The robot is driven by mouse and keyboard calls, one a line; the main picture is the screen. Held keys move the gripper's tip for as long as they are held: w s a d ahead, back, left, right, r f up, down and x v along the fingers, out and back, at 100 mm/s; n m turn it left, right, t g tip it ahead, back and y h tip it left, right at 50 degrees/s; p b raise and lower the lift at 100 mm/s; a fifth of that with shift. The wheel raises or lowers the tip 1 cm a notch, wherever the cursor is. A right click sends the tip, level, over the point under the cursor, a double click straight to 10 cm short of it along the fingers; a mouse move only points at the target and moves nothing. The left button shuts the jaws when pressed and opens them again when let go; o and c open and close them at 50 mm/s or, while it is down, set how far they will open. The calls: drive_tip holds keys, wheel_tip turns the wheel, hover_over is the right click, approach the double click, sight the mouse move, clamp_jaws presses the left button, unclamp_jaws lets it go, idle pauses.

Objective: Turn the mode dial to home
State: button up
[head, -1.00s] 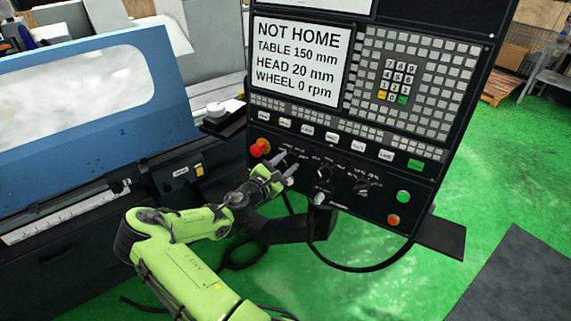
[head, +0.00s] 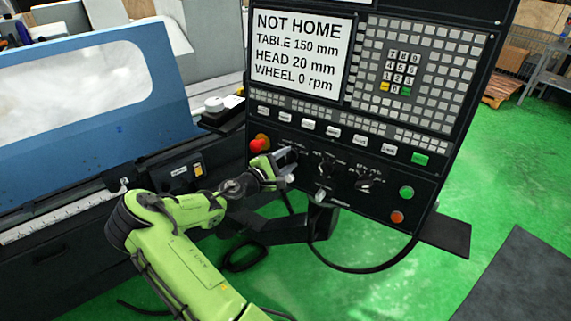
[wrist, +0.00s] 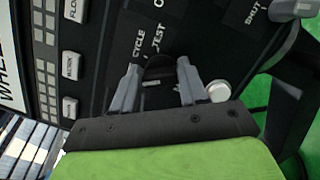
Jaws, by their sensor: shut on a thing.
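The black control panel (head: 300,180) carries a row of dials below its buttons. My gripper (head: 287,160) is at the leftmost dial, which it mostly hides in the head view. In the wrist view, the fingers of my gripper (wrist: 158,82) stand on either side of this black dial (wrist: 157,70) and are shut on it. Labels reading "CYCLE" and "TEST" show beside it; its pointer setting cannot be made out. The screen (head: 299,55) reads "NOT HOME", table 150 mm, head 20 mm, wheel 0 rpm.
A red emergency knob (head: 258,144) sits just left of my gripper. Two more dials, a middle one (head: 326,169) and a right one (head: 367,183), lie to its right. Green (head: 406,192) and orange (head: 397,217) buttons are at the far right. A blue machine cover (head: 90,110) stands left.

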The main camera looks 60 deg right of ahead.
drive_tip(key=shift+m+b, duration=0.55)
drive_tip(key=shift+m, duration=0.55)
drive_tip(key=o, duration=1.1)
drive_tip(key=v, duration=0.8)
drive_tip(key=b+v, duration=0.1)
drive_tip(key=v, duration=0.6)
drive_tip(key=shift+w+a+r, duration=0.25)
drive_tip(key=shift+a, duration=0.05)
